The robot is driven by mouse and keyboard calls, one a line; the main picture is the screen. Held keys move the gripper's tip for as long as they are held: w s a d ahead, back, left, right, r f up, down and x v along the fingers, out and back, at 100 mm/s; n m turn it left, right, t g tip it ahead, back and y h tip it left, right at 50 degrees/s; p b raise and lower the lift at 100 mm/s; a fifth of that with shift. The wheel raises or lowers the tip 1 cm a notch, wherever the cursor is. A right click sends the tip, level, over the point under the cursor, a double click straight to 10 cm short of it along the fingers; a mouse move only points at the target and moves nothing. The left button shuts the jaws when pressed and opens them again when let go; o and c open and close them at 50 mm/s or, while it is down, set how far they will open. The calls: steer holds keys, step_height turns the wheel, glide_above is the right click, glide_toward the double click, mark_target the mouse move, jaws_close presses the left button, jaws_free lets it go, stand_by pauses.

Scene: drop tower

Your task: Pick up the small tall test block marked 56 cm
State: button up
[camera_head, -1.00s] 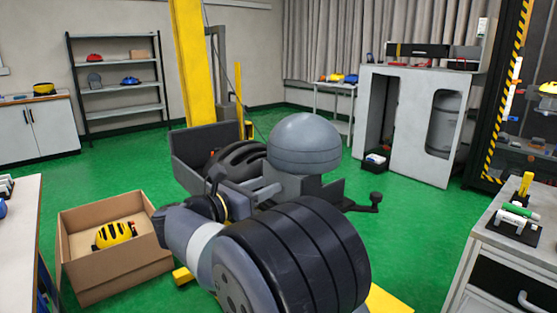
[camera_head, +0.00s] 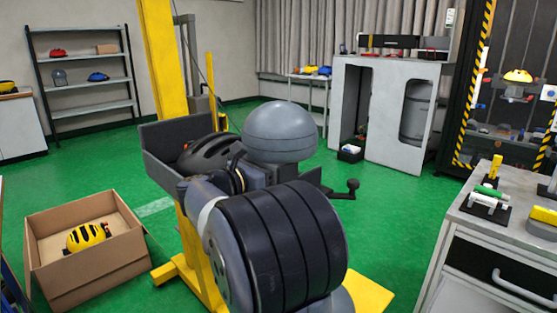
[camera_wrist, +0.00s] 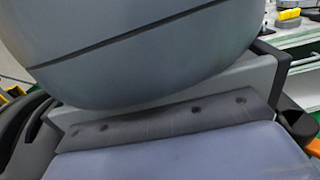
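A smooth grey dome (camera_head: 279,132), shaped like a helmet test head, stands on a grey base block above the yellow trolley. I can read no 56 cm mark on it or elsewhere, so I cannot tell whether it is the named block. In the wrist view the same grey dome (camera_wrist: 130,45) fills the upper part, very close. A dark strip with several spots and a pale surface lie below it. My arm's thick black ridged part covers the front of the head view. My gripper's fingers cannot be made out in either view.
A black helmet (camera_head: 210,155) lies in the trolley's dark tray beside the dome. A cardboard box (camera_head: 95,278) holding a yellow helmet (camera_head: 88,237) stands at left. A drawer cabinet (camera_head: 500,265) stands at right, with a small yellow upright piece (camera_head: 496,166) on top. Green floor lies clear behind.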

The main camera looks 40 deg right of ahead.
steer(key=shift+d, duration=0.2)
steer(key=shift+c, duration=0.6)
jaws_close()
stand_by(0.6)
steer(key=shift+r, duration=0.1)
